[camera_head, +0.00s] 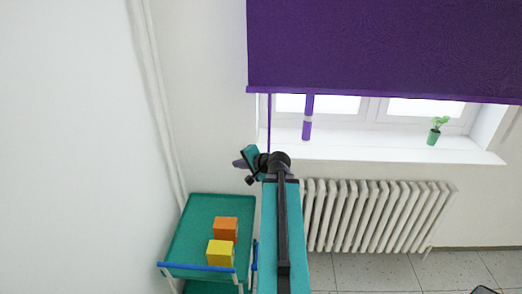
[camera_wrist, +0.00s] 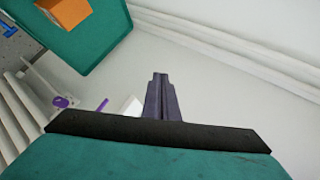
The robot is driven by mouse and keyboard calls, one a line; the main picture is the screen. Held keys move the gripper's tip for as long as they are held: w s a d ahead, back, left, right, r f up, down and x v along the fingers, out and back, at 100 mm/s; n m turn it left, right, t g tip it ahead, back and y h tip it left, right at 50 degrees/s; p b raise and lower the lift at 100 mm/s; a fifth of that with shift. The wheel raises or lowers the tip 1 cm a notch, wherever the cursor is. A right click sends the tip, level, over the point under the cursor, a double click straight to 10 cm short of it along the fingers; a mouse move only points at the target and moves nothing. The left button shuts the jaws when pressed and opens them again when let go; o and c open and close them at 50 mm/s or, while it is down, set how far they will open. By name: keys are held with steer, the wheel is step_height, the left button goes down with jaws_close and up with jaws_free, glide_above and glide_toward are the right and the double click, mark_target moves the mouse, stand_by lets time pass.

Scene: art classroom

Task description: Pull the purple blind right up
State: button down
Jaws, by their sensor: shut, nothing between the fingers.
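The purple blind (camera_head: 385,45) covers the upper part of the window in the head view, its bottom edge a little above the sill. A thin purple cord (camera_head: 268,120) hangs from its left end and passes behind my arm. My gripper (camera_head: 238,162) is just left of and below the visible cord, its fingers shut and empty. In the wrist view the fingertips (camera_wrist: 160,76) are together against a plain grey background. Small purple pieces (camera_wrist: 62,102) show left of the fingers there; I cannot tell whether they belong to the cord. The cord's lower end is hidden in the head view.
A purple and white upright object (camera_head: 307,122) and a green potted plant (camera_head: 434,132) are by the window on the sill (camera_head: 390,151). A white radiator (camera_head: 370,215) stands below. A teal cart (camera_head: 195,225) holds orange (camera_head: 225,228) and yellow (camera_head: 220,252) blocks. A wall is close on the left.

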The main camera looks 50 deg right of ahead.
steer(key=w+a+f+n+g+y, duration=0.1)
steer(key=w+a+f+n, duration=0.1)
steer(key=a+f, duration=0.3)
steer(key=w+a+f+n+g+y, duration=0.1)
steer(key=w+a+f+n, duration=0.15)
steer(key=a, duration=0.45)
steer(key=s+a+f+n+g+b, duration=0.1)
steer(key=a+f+n+g, duration=0.2)
steer(key=a+f, duration=0.45)
steer(key=s+a+f+n+g+y, duration=0.15)
steer(key=a+f+n, duration=0.3)
steer(key=a, duration=0.65)
steer(key=s+a+f+n+g+b, duration=0.1)
steer(key=a+f+n+g, duration=0.15)
steer(key=a+f, duration=0.6)
steer(key=s+a+f+n+g+b, duration=0.1)
steer(key=s+a+f+g+b, duration=0.1)
steer(key=s+f+b, duration=0.7)
steer(key=s+a+f+n+g+h+b, duration=0.1)
steer(key=s+f+b, duration=0.8)
steer(key=f, duration=1.7)
steer(key=s+a+f+n+g+h+b, duration=0.1)
steer(key=s+a+f+g+b, duration=0.2)
steer(key=s+f+b, duration=0.6)
step_height(320, 180, down, 9)
steer(key=g+b, duration=0.1)
steer(key=b, duration=0.4)
steer(key=shift+a+r, duration=0.15)
steer(key=shift+a, duration=0.05)
